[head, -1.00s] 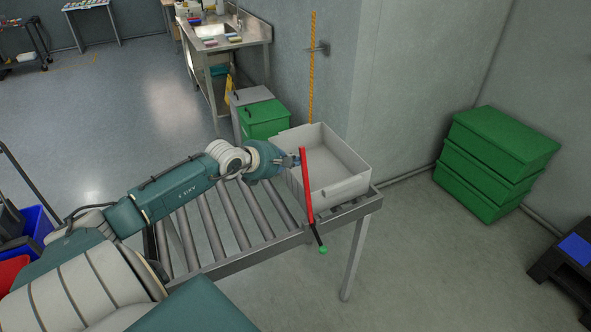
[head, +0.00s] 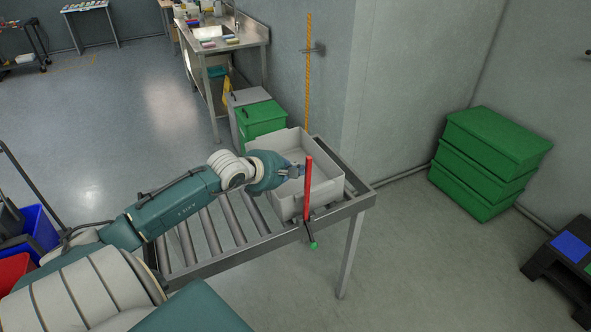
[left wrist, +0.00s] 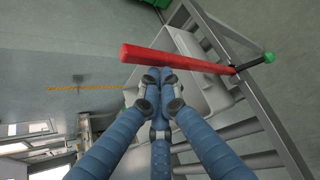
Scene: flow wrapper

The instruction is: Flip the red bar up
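The red bar (head: 308,185) stands roughly upright at the near rail of the roller conveyor, close to its right end. Its short black lever with a green knob (head: 313,246) sticks out below, toward the floor. My left gripper (head: 298,171) is just left of the bar's upper part. In the left wrist view, its fingertips (left wrist: 160,76) are together with nothing seen between them, and the red bar (left wrist: 178,60) crosses just beyond them. I cannot tell whether they touch it. My right gripper is not in view.
A grey bin (head: 335,190) sits on the conveyor (head: 360,203) behind the bar and gripper. Stacked green crates (head: 488,165) stand on the floor at right. A green-lidded box (head: 262,117) and a sink table (head: 250,38) stand behind. Floor in front of the conveyor is clear.

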